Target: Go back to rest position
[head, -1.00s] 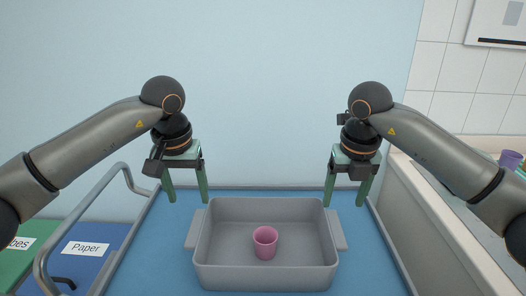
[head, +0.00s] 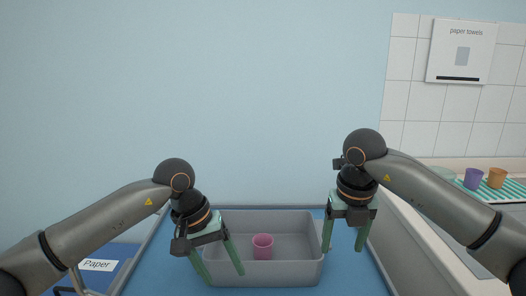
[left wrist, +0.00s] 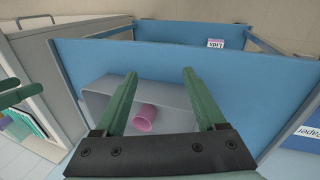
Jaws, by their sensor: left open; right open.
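My left gripper (head: 221,266) is open and empty. In the head view its fingers hang in front of the left end of a grey tub (head: 300,273). My right gripper (head: 342,242) is open and empty near the tub's right end. A pink cup (head: 262,247) stands upright inside the tub. In the left wrist view the pink cup (left wrist: 144,117) and the tub (left wrist: 95,90) show beyond my open left fingers, with the tub partly hidden by them.
The tub rests on a blue surface (head: 350,276). A blue bin labelled Paper (head: 97,265) is at the lower left. At the right, a counter holds a purple cup (head: 473,179) and an orange cup (head: 497,178) on a striped mat. A paper towel dispenser (head: 461,52) hangs on the tiled wall.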

